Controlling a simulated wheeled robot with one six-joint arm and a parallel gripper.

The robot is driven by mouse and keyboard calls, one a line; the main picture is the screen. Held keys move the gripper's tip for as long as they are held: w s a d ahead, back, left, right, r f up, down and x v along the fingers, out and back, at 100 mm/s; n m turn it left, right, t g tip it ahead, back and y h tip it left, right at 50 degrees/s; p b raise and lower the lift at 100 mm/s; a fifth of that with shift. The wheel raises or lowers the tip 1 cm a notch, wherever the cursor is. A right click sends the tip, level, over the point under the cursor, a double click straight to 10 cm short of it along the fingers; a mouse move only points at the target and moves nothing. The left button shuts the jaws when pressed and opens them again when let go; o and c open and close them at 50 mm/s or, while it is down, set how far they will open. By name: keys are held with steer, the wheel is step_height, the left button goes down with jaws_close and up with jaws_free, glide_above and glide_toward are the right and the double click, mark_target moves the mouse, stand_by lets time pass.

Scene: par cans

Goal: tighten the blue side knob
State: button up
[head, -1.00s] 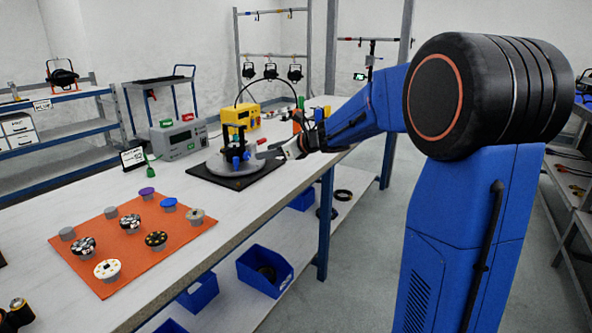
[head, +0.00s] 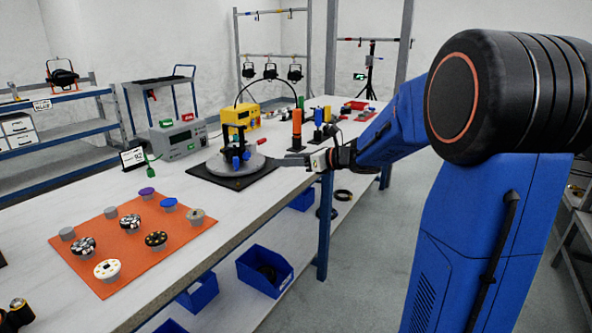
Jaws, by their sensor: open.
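A dark fixture (head: 234,141) with blue knobs stands on a round grey plate (head: 222,168) on a black mat (head: 266,178). A blue knob (head: 236,162) shows low on the fixture's front, and another blue part (head: 246,155) is just right of it. I cannot tell for sure which is the side knob. My gripper (head: 290,161) is right of the fixture at about the height of the plate, apart from the blue knobs. Its fingers point left toward the fixture. It is open, and nothing shows between the fingers.
An orange mat (head: 128,270) with several knobs lies at the front left. A grey meter box (head: 178,140) and a yellow box (head: 240,118) stand behind the fixture. An orange cylinder (head: 296,128) stands behind my gripper. Blue bins (head: 264,268) sit on the lower shelf.

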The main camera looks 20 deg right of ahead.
steer(key=shift+s+d+f+m+t+y, duration=0.1)
steer(key=shift+d+f+m+t+y, duration=0.15)
steer(key=shift+f, duration=0.25)
steer(key=shift+s+d+f+m+t+y, duration=0.15)
steer(key=shift+f+m+t, duration=0.1)
steer(key=shift+f+m, duration=0.15)
steer(key=shift+s+d+f+m+t, duration=0.1)
steer(key=shift+d+f+m+t, duration=0.6)
steer(key=shift+d+m+t, duration=0.15)
